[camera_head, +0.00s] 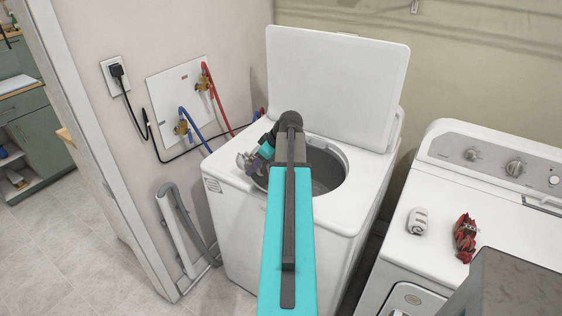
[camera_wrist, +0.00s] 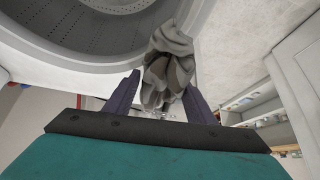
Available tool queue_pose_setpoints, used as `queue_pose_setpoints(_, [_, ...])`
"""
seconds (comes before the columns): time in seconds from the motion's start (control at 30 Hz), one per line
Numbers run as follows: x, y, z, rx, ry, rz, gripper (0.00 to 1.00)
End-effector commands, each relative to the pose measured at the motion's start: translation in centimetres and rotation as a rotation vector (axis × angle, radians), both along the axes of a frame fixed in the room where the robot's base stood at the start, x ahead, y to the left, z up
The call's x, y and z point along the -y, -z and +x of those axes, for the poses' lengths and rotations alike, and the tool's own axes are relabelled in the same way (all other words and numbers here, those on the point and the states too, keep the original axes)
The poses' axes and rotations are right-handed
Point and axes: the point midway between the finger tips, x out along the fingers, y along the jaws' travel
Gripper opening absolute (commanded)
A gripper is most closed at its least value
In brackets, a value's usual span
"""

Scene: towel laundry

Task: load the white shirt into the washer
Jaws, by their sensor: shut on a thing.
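The washer (camera_head: 225,190) stands upright with its lid (camera_head: 340,85) raised and its round drum opening (camera_head: 328,170) uncovered. My gripper (camera_head: 258,160) is at the left rim of that opening. It is shut on a crumpled greyish-white cloth (camera_head: 246,163), which looks like the white shirt. In the wrist view, the cloth (camera_wrist: 168,62) is bunched between the two purple fingers of my gripper (camera_wrist: 160,95). The perforated drum (camera_wrist: 75,30) shows beyond the cloth, up and left. My arm hides part of the opening in the head view.
A dryer (camera_head: 500,205) stands to the right of the washer. A white rolled cloth (camera_head: 417,221) and a red-and-dark crumpled cloth (camera_head: 465,237) lie on its top. Hoses and taps (camera_head: 182,128) are on the wall left of the washer. The tiled floor (camera_head: 60,250) at left is clear.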

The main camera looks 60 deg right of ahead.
Motion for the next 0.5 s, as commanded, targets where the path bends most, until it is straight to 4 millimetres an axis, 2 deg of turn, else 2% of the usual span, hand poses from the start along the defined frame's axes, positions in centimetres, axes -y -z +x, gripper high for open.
queue_pose_setpoints(0.03, [1.4,-0.3,-1.3,0.000,0.004,0.001,0.24])
queue_pose_setpoints(0.1, [2.7,-0.2,-2.8,0.000,0.002,0.000,0.24])
queue_pose_setpoints(0.23, [4.5,-0.1,-5.3,0.001,0.000,0.002,0.24])
queue_pose_setpoints(0.4, [5.7,0.0,-7.2,0.001,-0.003,0.001,0.24])
queue_pose_setpoints(0.5, [5.9,0.0,-7.5,0.001,-0.004,0.000,0.24])
